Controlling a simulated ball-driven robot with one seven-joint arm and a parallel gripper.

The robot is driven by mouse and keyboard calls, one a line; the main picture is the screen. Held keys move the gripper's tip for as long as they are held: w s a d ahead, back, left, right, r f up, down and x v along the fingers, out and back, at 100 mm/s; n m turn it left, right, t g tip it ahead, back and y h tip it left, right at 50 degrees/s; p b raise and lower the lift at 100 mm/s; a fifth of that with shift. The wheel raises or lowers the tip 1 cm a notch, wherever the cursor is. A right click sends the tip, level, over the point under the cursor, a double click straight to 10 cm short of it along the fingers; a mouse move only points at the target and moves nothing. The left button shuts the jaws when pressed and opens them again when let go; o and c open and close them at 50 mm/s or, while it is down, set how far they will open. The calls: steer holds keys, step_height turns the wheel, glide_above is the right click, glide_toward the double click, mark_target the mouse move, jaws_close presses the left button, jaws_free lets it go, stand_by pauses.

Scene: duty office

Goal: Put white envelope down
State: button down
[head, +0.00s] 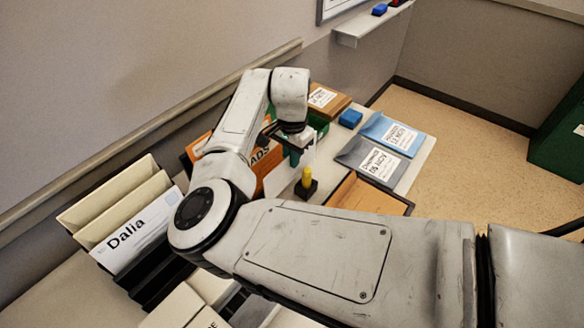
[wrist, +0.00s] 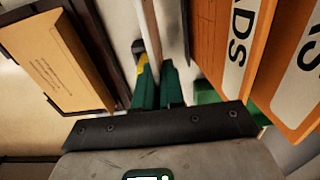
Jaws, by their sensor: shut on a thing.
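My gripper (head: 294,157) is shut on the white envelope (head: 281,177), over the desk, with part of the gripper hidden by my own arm. In the wrist view the green fingertips (wrist: 158,85) pinch the envelope, which shows nearly edge-on as a thin pale strip (wrist: 173,30). The envelope stands upright between the orange binders and a small yellow-and-black stamp (head: 307,181). I cannot tell whether its lower edge touches the desk.
Orange binders (wrist: 225,40) stand close on one side. A brown tray (head: 402,207) holding a tan envelope (wrist: 55,60) lies on the other. Grey (head: 369,160) and blue (head: 398,131) envelopes lie near the desk's edge. A rack with a "Dalia" envelope (head: 130,237) stands left.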

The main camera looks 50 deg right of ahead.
step_height(320, 180, up, 12)
steer(key=shift+b, duration=0.4)
